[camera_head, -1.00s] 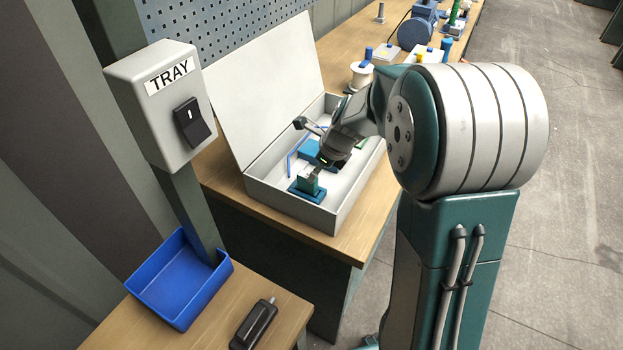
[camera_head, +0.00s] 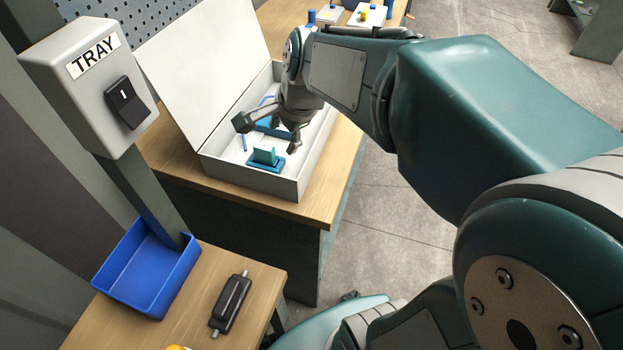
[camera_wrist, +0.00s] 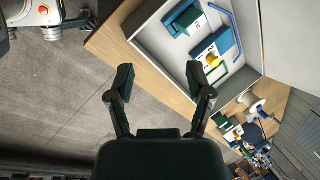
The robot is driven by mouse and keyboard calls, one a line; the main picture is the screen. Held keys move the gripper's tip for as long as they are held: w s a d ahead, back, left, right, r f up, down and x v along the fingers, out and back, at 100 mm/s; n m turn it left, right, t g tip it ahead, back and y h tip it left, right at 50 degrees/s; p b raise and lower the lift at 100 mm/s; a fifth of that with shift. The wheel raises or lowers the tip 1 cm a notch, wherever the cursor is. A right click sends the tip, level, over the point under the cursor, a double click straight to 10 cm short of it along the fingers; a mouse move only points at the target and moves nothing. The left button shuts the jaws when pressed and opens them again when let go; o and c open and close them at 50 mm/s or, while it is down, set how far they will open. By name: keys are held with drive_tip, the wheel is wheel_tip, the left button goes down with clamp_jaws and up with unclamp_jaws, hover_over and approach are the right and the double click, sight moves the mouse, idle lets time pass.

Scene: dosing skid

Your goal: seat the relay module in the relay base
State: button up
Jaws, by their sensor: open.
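A green-teal block, which looks like the relay module (camera_head: 265,155), stands on a flat blue base, which looks like the relay base (camera_head: 278,168), in the near part of the open white box. The block also shows at the top of the wrist view (camera_wrist: 181,20). I cannot tell how deep it sits. My gripper (camera_head: 268,134) is open, its fingers spread and empty, above the box and behind the block in the head view. In the wrist view my gripper (camera_wrist: 160,82) has nothing between its fingers, only floor and bench edge beyond.
The white box (camera_head: 245,178) has a raised lid and walls near my gripper. A larger blue part (camera_head: 283,131) lies farther in, partly hidden by my fingers. A grey TRAY switch post (camera_head: 90,85), a blue bin (camera_head: 150,275) and a black handled object (camera_head: 231,303) are nearer.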

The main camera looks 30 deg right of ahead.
drive_tip(key=s+r+n+t+h, duration=0.1)
drive_tip(key=s+n, duration=1.3)
drive_tip(key=n, duration=0.1)
drive_tip(key=shift+a+r+n+t+h, duration=0.3)
drive_tip(key=shift+a+r+t+h, duration=0.05)
drive_tip(key=shift+a+t+h, duration=0.05)
